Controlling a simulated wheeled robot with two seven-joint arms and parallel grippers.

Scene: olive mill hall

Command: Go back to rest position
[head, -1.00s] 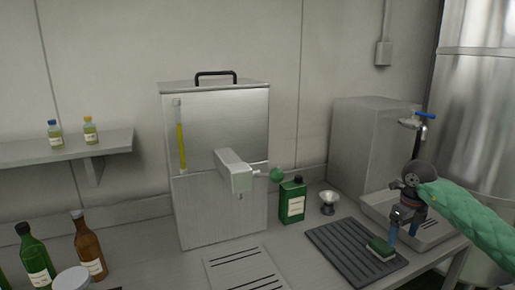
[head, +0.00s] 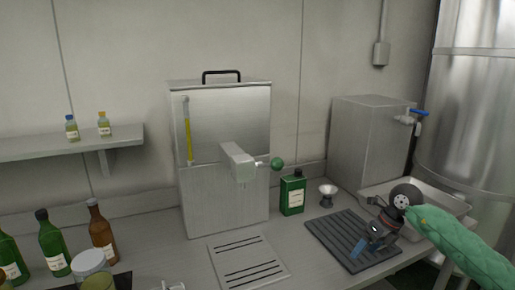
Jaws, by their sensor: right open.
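My right gripper (head: 367,247) is over the right end of the dark ribbed mat (head: 327,229), with its blue-tipped fingers pointing down and to the left. It is open, and I see nothing between the fingers. Its green-sleeved arm comes in from the lower right. I cannot tell whether the fingertips touch the mat. The green sponge seen earlier on the mat does not show now; the gripper may hide it. My left gripper is not in view.
A steel tank (head: 224,150) with a spout stands mid-counter, a slotted drip plate (head: 248,262) before it. A green canister (head: 292,194) and a metal cup (head: 328,192) stand right of it. Bottles (head: 52,245) and jars crowd the lower left. A sink (head: 450,202) is behind my right arm.

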